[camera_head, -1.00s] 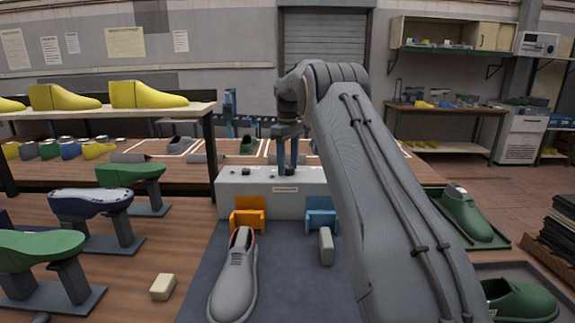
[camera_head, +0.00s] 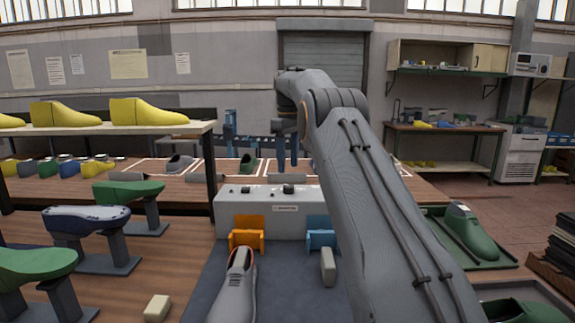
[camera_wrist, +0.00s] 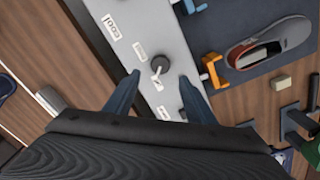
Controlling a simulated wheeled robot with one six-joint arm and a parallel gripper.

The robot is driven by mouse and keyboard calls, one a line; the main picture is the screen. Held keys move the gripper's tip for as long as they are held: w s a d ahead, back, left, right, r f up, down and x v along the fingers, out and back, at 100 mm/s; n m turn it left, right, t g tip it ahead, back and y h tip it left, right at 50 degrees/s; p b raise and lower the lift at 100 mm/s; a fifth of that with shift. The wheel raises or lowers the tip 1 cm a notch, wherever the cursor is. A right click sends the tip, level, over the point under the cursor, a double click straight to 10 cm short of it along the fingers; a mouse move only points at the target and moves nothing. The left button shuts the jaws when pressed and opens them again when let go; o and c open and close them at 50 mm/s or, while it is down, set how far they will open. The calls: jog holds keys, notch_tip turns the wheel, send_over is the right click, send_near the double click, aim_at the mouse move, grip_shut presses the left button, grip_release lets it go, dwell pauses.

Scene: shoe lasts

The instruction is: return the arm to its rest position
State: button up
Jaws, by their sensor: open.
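My arm rises from the lower right of the head view and bends over the bench. My gripper (camera_head: 287,147) points down behind the grey control box (camera_head: 262,221) as seen there. In the wrist view my gripper (camera_wrist: 158,98) is open, its two blue-grey fingers apart with nothing between them. The control box (camera_wrist: 138,22) lies below, with a dark knob (camera_wrist: 160,65) seen between the fingers; the fingers look above it, but the height is hard to tell. A grey shoe (camera_head: 236,290) lies on the dark mat, apart from my gripper.
An orange block (camera_head: 247,233) and a blue block (camera_head: 321,232) stand before the box. Green and navy lasts on stands (camera_head: 88,222) fill the left. A shelf with yellow lasts (camera_head: 190,127) stands at left. Green lasts in trays (camera_head: 470,232) lie at right.

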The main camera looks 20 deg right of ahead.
jog(key=shift+m, duration=0.7)
jog(key=s+a+f, duration=0.1)
jog(key=s+a, duration=0.1)
jog(key=s+a+f, duration=0.2)
jog(key=shift+a+f, duration=0.1)
jog(key=shift+a, duration=0.2)
jog(key=s+a+f+m, duration=0.1)
jog(key=s+a+f, duration=0.3)
jog(key=s, duration=0.9)
jog(key=s+a+f+m, duration=0.2)
jog(key=s+a+f, duration=0.2)
jog(key=s, duration=0.9)
jog(key=s+a+f+m, duration=0.2)
jog(key=s+f, duration=0.6)
jog(key=s, duration=0.5)
jog(key=shift+s+a+f+t, duration=0.15)
jog(key=shift+s+a, duration=0.05)
jog(key=shift+a, duration=0.25)
jog(key=shift+s+a+f+t, duration=0.1)
jog(key=shift+s+a+t, duration=0.05)
jog(key=shift+a, duration=0.3)
